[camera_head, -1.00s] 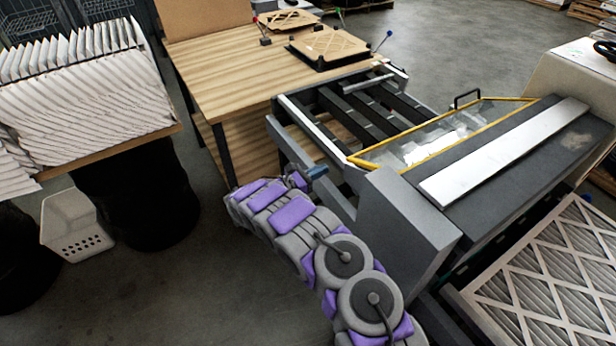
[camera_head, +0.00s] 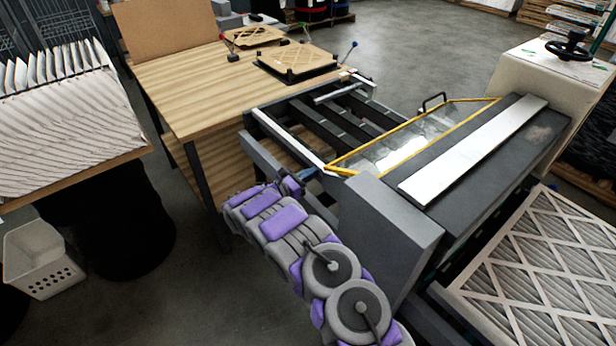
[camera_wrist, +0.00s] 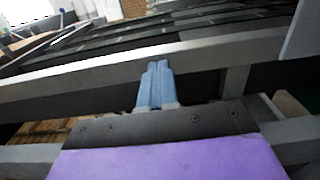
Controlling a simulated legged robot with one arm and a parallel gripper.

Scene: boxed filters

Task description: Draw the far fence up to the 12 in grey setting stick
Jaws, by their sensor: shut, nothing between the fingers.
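My gripper (camera_head: 305,176) is low beside the near side rail of the machine, at the end of my purple and grey arm. In the wrist view its blue fingers (camera_wrist: 156,84) are together and empty, in front of a grey rail (camera_wrist: 190,53); whether they touch it I cannot tell. The machine's infeed has dark lengthwise strips (camera_head: 345,122) between a pale near rail (camera_head: 288,136) and the far side. A short light grey bar (camera_head: 340,92) lies at the infeed's far end; I cannot tell whether it is the far fence or the setting stick.
A yellow-edged clear guard (camera_head: 410,138) and a dark hood with a pale strip (camera_head: 475,150) cover the machine. A wooden table (camera_head: 185,85) with a framed filter (camera_head: 297,60) stands behind. A pleated filter (camera_head: 550,265) lies front right.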

